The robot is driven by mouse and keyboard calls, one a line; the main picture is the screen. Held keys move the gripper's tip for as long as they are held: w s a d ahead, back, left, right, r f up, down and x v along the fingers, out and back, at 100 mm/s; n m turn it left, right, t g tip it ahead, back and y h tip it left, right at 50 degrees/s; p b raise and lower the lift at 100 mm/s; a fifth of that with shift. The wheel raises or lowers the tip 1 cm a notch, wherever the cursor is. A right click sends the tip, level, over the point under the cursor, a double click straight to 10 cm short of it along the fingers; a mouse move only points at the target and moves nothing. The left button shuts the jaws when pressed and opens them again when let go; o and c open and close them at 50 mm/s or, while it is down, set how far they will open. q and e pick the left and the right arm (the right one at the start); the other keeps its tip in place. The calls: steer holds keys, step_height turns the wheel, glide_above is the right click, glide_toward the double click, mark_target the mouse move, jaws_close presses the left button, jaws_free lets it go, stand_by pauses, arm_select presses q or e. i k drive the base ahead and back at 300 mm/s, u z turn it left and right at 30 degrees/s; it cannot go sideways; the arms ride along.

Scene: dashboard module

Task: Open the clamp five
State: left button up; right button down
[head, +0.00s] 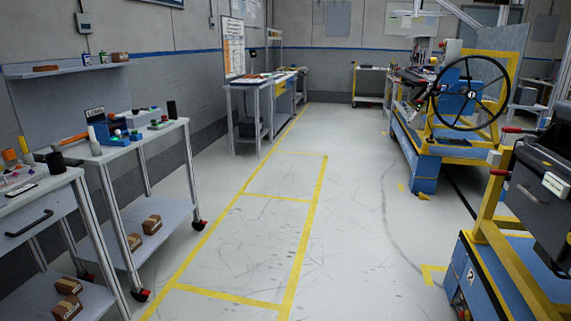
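Neither of my grippers shows in the head view. At the right edge, a dark dashboard module (545,190) with a white label sits on a yellow and blue fixture (487,225). Red-tipped handles, which look like clamp handles, show beside it, an upper one (512,130) and a lower one (500,172). I cannot tell which clamp is number five, or whether the clamps are open or shut. The right part of the fixture is cut off by the picture edge.
A second blue and yellow stand (415,160) with a large black steering wheel (470,93) stands farther back right. Grey wheeled carts with tools and small boxes line the left, including a near cart (45,218). The middle floor (340,230) with yellow lines is clear.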

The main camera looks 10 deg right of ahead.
mark_target(507, 130)
steer(key=z, duration=0.55)
steer(key=i, duration=1.8)
steer(key=z, duration=1.25)
